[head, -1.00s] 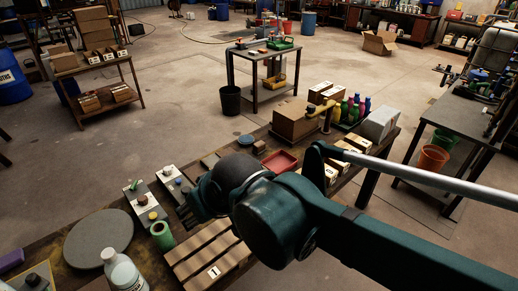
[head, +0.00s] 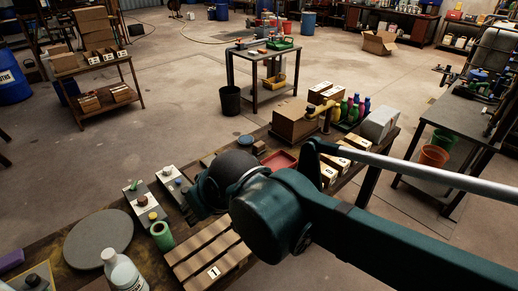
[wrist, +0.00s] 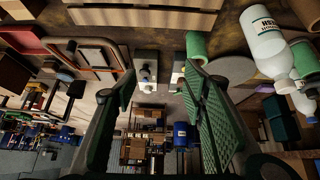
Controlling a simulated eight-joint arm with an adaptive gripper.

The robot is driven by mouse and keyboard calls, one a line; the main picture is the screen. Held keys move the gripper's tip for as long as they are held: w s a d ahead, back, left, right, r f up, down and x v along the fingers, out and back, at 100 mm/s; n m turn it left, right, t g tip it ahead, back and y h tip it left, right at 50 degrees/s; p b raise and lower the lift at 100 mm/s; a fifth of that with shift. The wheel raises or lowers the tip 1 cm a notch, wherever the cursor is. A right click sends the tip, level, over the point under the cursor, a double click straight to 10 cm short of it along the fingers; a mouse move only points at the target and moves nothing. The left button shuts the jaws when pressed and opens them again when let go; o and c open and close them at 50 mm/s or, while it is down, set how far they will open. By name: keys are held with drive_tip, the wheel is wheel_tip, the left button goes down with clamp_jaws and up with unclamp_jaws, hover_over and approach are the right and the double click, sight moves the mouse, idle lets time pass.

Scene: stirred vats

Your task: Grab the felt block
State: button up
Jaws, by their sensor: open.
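No block in view can be told for sure as felt. A purple block (head: 11,261) lies at the left edge of the workbench in the head view, cut off by the frame. A flat grey-brown block (head: 208,159) lies behind my wrist, partly hidden by it. My gripper (wrist: 158,78) is open and empty in the wrist view, its two green ribbed fingers apart. In the head view my gripper (head: 190,196) is above the middle of the bench, right of the switch boxes and well away from the purple block. Its fingers are mostly hidden there.
Under and around my arm stand a slatted wooden pallet (head: 212,252), a green roll (head: 162,237), a round grey disc (head: 99,238), a white bottle (head: 121,271) and two switch boxes (head: 147,207). A red tray (head: 281,161) and cartons (head: 296,118) fill the right part.

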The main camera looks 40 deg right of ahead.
drive_tip(key=w+d+r+n+g+h+p, duration=0.1)
drive_tip(key=w+d+n+h, duration=0.15)
drive_tip(key=w+d, duration=0.4)
drive_tip(key=w+d+r+n+h+p, duration=0.1)
drive_tip(key=w+d+n+p, duration=0.15)
drive_tip(key=w+d, duration=0.35)
drive_tip(key=n+g+h+p, duration=0.4)
drive_tip(key=n+h, duration=0.3)
drive_tip(key=n, duration=0.2)
hover_over(255, 146)
drive_tip(key=a, duration=1.3)
wheel_tip(255, 146, down, 12)
drive_tip(key=r, duration=0.1)
drive_tip(key=d+f+n, duration=0.1)
drive_tip(key=d+f, duration=0.1)
drive_tip(key=f, duration=0.1)
drive_tip(key=d+f+n+g+h+p, duration=0.1)
drive_tip(key=d+f, duration=0.2)
drive_tip(key=d+f+n+h, duration=0.1)
drive_tip(key=d+f, duration=0.1)
drive_tip(key=f, duration=0.1)
drive_tip(key=shift+w+d+f+g+h+p, duration=0.15)
drive_tip(key=shift+w+f+g+h+p, duration=0.1)
drive_tip(key=shift+g+p, duration=0.15)
drive_tip(key=shift+s+d+f+n, duration=0.15)
drive_tip(key=shift+d+f+n, duration=0.25)
drive_tip(key=shift+f, duration=0.15)
drive_tip(key=shift+x, duration=1.25)
drive_tip(key=shift+d, duration=0.1)
